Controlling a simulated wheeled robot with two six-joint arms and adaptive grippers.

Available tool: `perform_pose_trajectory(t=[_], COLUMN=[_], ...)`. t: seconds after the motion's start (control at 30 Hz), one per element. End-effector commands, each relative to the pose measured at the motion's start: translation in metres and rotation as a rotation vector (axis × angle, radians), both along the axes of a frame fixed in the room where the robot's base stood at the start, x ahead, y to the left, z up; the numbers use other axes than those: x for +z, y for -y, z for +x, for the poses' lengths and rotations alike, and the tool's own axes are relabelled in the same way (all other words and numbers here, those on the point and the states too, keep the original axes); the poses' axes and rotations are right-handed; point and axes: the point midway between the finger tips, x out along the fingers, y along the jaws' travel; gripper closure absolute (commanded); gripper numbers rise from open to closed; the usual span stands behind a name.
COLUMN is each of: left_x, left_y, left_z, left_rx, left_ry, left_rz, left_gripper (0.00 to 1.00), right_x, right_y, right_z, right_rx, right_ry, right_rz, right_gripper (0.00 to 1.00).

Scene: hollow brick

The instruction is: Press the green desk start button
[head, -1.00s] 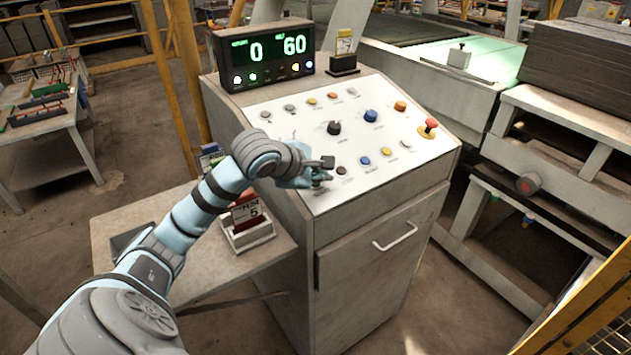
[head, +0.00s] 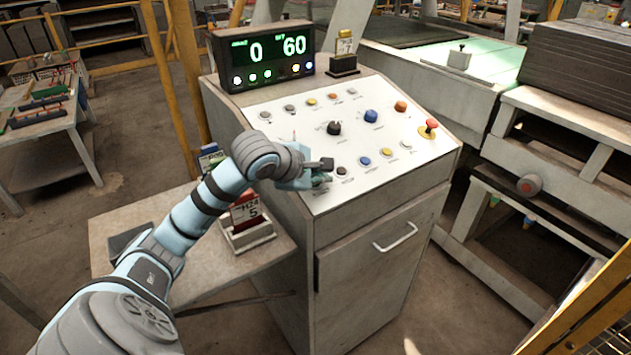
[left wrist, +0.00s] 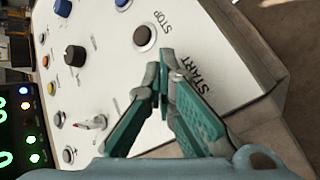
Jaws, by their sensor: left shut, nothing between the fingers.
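The desk (head: 400,172) has a sloped white control panel with several buttons and knobs. My left gripper (head: 322,180) is at the panel's near left corner, its fingers closed together and empty. In the left wrist view its fingertips (left wrist: 167,70) meet beside the printed word START (left wrist: 195,76). The green start button is hidden by the fingers, so I cannot tell whether it is touched or pressed down. The dark stop button (left wrist: 145,37) is next to the fingertips, with STOP printed beside it. My right gripper is not in view.
A display (head: 262,52) showing 0 and 60 stands at the panel's back left. A red emergency button (head: 429,126) is at the panel's right, and a blue button (head: 365,161) is near the gripper. A side shelf (head: 190,285) with a card holder (head: 248,229) lies below my arm.

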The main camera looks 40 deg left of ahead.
Motion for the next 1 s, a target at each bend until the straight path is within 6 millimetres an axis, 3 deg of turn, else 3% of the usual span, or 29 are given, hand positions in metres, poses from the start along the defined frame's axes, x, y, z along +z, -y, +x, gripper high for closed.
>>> perform_pose_trajectory(t=[0.37, 0.73, 1.0], left_x=[0.016, 0.017, 0.043], left_y=[0.004, 0.004, 0.011], left_z=[-0.001, -0.001, -0.003], left_rx=[0.000, 0.000, 0.000], left_ry=[0.000, 0.000, 0.001], left_rz=[0.000, 0.000, -0.001], left_gripper=[1.00, 1.00, 1.00], right_x=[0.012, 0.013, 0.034], right_y=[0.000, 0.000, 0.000], right_z=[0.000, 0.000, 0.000], right_rx=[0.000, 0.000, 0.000], right_ry=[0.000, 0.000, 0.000], right_rz=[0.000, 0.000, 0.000], right_gripper=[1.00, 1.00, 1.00])
